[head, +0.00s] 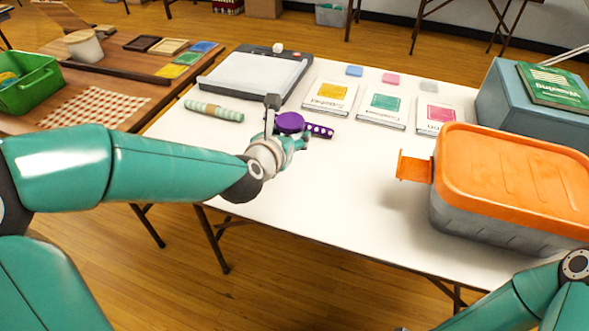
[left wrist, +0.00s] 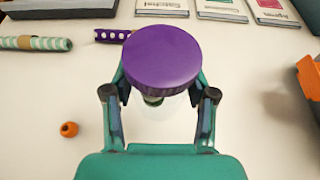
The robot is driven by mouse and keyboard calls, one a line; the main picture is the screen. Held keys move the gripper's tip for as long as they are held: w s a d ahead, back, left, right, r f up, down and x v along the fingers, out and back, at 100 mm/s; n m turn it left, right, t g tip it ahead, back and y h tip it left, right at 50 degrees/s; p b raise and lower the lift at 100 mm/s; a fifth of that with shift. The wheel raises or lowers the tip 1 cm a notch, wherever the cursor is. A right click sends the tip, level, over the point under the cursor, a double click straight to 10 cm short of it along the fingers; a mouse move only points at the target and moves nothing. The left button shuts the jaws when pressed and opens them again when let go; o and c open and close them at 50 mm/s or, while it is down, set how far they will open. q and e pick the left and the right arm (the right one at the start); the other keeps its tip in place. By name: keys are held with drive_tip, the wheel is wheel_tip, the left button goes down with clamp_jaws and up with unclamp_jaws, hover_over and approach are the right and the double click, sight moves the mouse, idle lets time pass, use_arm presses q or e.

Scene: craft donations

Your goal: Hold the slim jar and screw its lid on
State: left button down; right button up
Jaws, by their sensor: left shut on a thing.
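A round purple lid (head: 289,122) shows at my left gripper, and it also shows from above in the left wrist view (left wrist: 162,60). My left gripper (head: 284,138) is shut on the jar, with a finger on each side just below the lid. The lid sits over the jar's top; I cannot tell how tightly it is seated. My right arm shows at the bottom right of the head view, but its gripper is out of view.
A small orange piece (left wrist: 69,129) lies nearby. A paper trimmer (head: 256,75) stands behind. An orange-lidded box (head: 512,185) stands at right. The front middle of the table is clear.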

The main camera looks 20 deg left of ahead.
use_arm(q)
drive_tip(key=shift+f, duration=1.55)
drive_tip(key=shift+f, duration=0.1)
drive_tip(key=shift+f+b, duration=0.7)
drive_tip(key=shift+f, duration=1.35)
drive_tip(key=shift+f, duration=0.15)
drive_tip(key=shift+c, duration=1.8)
unclamp_jaws()
